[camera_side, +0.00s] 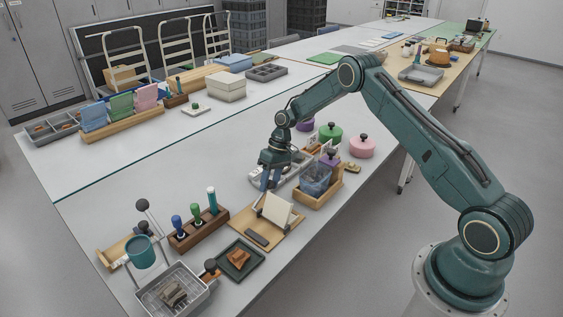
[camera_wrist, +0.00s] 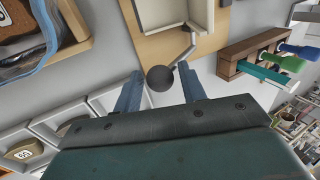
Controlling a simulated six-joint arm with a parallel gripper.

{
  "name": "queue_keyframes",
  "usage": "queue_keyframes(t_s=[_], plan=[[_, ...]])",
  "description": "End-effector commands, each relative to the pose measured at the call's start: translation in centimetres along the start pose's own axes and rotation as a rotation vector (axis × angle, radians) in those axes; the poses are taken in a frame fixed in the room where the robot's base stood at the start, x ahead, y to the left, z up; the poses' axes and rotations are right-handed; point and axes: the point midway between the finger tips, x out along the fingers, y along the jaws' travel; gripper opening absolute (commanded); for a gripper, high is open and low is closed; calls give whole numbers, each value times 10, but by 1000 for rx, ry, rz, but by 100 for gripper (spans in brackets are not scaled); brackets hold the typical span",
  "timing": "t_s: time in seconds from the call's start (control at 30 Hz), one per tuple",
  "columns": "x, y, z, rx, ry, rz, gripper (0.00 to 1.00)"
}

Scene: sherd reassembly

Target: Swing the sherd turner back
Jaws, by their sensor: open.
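The sherd turner stands on a wooden board (camera_side: 285,237). Its cream tray (camera_side: 277,208) is tilted up in the side view, and it also shows at the top of the wrist view (camera_wrist: 165,14). A bent metal crank with a black ball knob (camera_wrist: 160,78) comes off the tray's side. My gripper (camera_side: 268,184) is just behind the tray in the side view. In the wrist view its two blue fingers (camera_wrist: 161,73) are apart, with the knob between their tips. I cannot tell whether either finger touches it. The knob is hidden in the side view.
A wooden rack (camera_side: 199,230) of coloured-handled tools stands left of the turner. A wooden crate with a blue bag (camera_side: 316,178) stands right. A green tray with an orange sherd (camera_side: 238,258) lies in front. A white compartment tray (camera_wrist: 98,103) is close by my gripper.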

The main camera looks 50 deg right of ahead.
Motion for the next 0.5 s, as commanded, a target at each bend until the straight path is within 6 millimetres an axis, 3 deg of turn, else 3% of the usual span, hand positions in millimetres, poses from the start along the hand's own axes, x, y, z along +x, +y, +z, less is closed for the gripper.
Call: queue_keyframes(t_s=[0.17, 0.5], plan=[[8, 0, 1, 0, -2, 0, 41], [0, -13, 0, 0, -1, 63, 41]])
